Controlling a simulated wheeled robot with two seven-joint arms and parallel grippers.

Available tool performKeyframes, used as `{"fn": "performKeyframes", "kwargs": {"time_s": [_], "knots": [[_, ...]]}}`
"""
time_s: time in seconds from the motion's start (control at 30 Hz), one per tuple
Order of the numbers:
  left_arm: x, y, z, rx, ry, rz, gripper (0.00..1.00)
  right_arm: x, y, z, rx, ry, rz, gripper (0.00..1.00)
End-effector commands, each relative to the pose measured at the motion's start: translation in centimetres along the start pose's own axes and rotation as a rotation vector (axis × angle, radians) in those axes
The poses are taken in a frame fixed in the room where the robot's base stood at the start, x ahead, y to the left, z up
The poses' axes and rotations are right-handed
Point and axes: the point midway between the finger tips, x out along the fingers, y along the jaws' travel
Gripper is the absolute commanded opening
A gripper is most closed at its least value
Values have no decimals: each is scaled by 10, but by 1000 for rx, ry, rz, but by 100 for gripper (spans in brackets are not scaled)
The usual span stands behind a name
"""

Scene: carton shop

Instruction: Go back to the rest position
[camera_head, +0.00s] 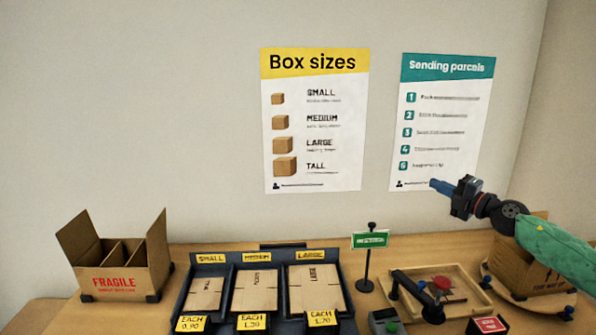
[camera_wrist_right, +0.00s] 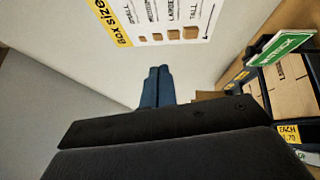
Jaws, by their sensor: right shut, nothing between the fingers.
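My right gripper (camera_head: 436,185) is raised in front of the wall at the right of the head view, below the "Sending parcels" poster. Its blue fingers point left and are shut with nothing between them. The fingers also show together in the right wrist view (camera_wrist_right: 157,87). My green right forearm (camera_head: 555,252) comes in from the right edge, in front of a brown carton (camera_head: 548,272) that it partly hides. My left gripper is in neither view.
An open "FRAGILE" carton (camera_head: 122,282) with dividers stands at the left. A dark rack (camera_head: 220,272) holds flat cartons in small, medium and large bays. A green sign (camera_head: 370,240) stands on a post. A wooden tray (camera_head: 470,300) lies right. The air left of the gripper is clear.

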Motion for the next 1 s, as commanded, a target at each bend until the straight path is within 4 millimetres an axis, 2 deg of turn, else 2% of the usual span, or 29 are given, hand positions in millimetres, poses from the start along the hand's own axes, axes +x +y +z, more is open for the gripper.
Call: {"fn": "performKeyframes", "kwargs": {"time_s": [0.1,0.23,0.37,0.47,0.57,0.67,0.8,0.87,1.0], "knots": [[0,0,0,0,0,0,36,7,37,7,15,-130,144,0],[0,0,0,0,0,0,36,8,60,14,63,-294,260,0],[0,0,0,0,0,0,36,2,62,19,142,-469,324,0],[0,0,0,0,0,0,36,-4,48,18,227,-607,333,0],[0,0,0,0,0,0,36,-13,21,11,327,-746,303,0],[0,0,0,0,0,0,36,-23,-19,-5,443,-878,233,0],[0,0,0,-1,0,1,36,-43,-91,-45,623,-1038,69,0],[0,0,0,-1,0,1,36,-53,-120,-66,696,-1088,-8,0],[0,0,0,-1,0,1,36,-75,-183,-121,854,-1166,-182,0]]}}
